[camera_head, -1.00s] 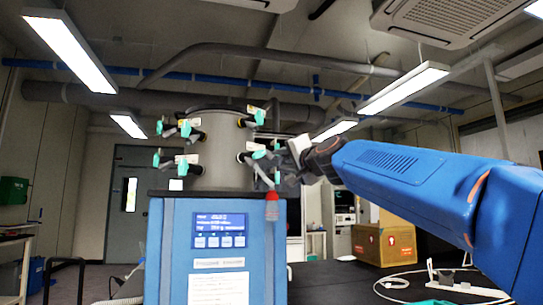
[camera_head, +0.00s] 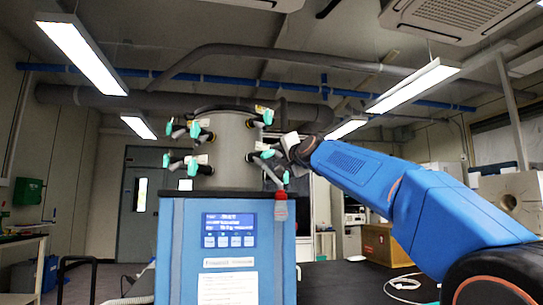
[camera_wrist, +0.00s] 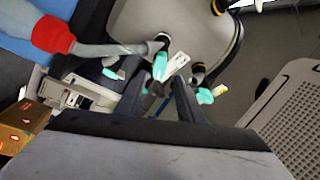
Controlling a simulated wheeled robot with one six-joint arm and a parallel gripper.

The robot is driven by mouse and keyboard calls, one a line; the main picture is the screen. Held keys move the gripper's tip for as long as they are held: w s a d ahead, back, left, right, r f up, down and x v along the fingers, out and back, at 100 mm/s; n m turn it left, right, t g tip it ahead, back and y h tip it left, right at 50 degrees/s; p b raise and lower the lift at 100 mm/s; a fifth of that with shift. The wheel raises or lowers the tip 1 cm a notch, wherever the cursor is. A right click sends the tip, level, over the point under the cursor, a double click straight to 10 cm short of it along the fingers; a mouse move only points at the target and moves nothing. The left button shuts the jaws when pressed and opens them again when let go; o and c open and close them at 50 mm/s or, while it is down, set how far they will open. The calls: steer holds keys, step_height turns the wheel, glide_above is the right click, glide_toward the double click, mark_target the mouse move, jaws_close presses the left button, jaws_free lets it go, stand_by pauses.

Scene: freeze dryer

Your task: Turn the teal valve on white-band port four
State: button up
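The freeze dryer's grey drum (camera_head: 233,150) carries several ports with teal valves. A teal valve (camera_head: 267,154) on the drum's lower right side is close to my gripper (camera_head: 284,150). In the wrist view, my gripper (camera_wrist: 158,98) has its two dark fingers apart. A teal valve (camera_wrist: 160,66) with a white tag (camera_wrist: 178,63) lies just beyond and partly between the fingertips; I cannot tell whether they touch it. Another teal valve (camera_wrist: 205,96) with a yellow tag (camera_wrist: 221,90) is to the right. The band colours and port numbers are not readable.
A flask with a red part (camera_head: 281,210) hangs below the right-side ports; its red part (camera_wrist: 52,35) and grey neck are close to the fingers in the wrist view. The blue cabinet (camera_head: 175,250) stands below the drum. A box (camera_head: 380,240) and a white cable (camera_head: 400,283) are at right.

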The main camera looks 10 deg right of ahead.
mark_target(269, 154)
steer(key=shift+x, duration=3.05)
jaws_close()
